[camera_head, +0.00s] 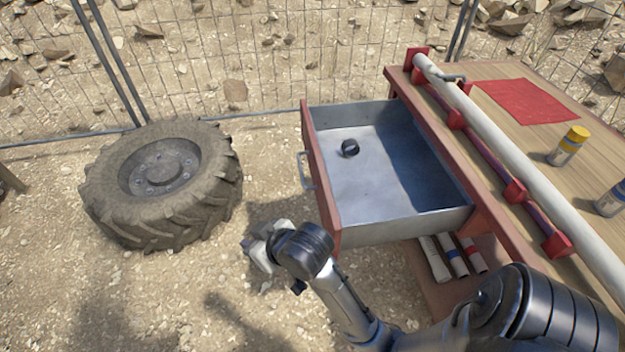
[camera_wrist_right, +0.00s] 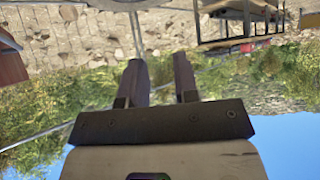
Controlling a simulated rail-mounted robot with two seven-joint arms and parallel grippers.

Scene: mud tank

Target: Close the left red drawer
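The left red drawer (camera_head: 322,180) stands pulled out from the left side of the workbench. It has a red front, grey metal walls and a grey handle (camera_head: 305,170) on its outer face. A small dark ring (camera_head: 349,148) lies inside it. My right gripper (camera_head: 258,250) is low in front of the drawer, left of the near end of its red front and apart from it. In the right wrist view, my right gripper (camera_wrist_right: 160,75) has its two fingers spread with nothing between them. My left gripper is not in view.
A large tyre (camera_head: 160,185) lies on the ground left of the drawer. The workbench (camera_head: 500,75) carries a long pale pipe (camera_head: 520,155), a red cloth (camera_head: 530,101) and a yellow-capped can (camera_head: 568,146). Rolls (camera_head: 452,256) lie on a lower shelf. A wire fence (camera_head: 230,60) runs behind.

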